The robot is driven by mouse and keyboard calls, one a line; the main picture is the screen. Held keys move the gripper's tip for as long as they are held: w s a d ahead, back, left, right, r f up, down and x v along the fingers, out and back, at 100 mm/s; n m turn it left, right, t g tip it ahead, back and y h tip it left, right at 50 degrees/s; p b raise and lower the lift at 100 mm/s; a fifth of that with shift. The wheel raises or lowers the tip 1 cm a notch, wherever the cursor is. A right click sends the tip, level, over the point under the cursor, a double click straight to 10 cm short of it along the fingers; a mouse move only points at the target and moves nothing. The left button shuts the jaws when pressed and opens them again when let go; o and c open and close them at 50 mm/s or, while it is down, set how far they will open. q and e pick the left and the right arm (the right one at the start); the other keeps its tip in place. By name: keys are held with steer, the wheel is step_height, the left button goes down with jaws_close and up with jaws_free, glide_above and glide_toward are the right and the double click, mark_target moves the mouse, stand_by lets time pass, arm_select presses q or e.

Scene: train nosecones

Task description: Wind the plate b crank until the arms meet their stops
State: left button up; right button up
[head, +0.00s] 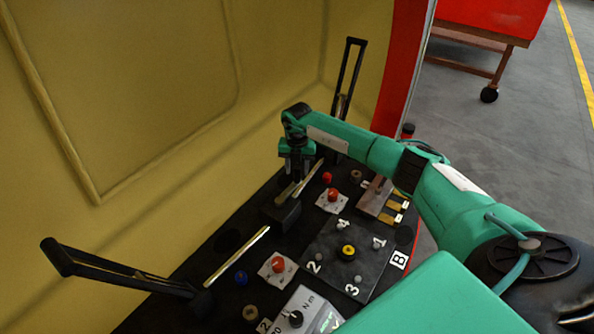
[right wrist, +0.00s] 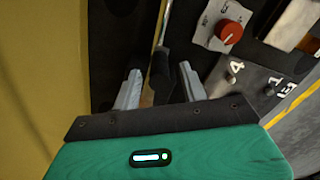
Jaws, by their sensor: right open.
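The dark plate marked B (head: 325,257) lies on the black deck, with numbers 1 to 4 around a yellow and black round knob (head: 347,251). I cannot make out a crank on it for certain. Two thin metal arms lie on the deck, one nearer (head: 236,256) and one farther (head: 312,179). My right gripper (head: 296,180) hangs over the far metal arm beside the yellow wall. In the right wrist view its fingers (right wrist: 160,90) are spread, with a black piece (right wrist: 162,72) on a metal rod showing between them; contact is unclear. My left gripper is not in view.
Black levers stand at left (head: 120,268) and back (head: 350,75). Red knobs sit on white cards near (head: 278,266) and far (head: 333,195). A white N m box (head: 312,308) is in front. The yellow wall (head: 150,80) closes the left; open floor lies right.

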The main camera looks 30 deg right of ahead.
steer(key=shift+f, duration=1.15)
jaws_close()
steer(key=shift+s+r, duration=0.1)
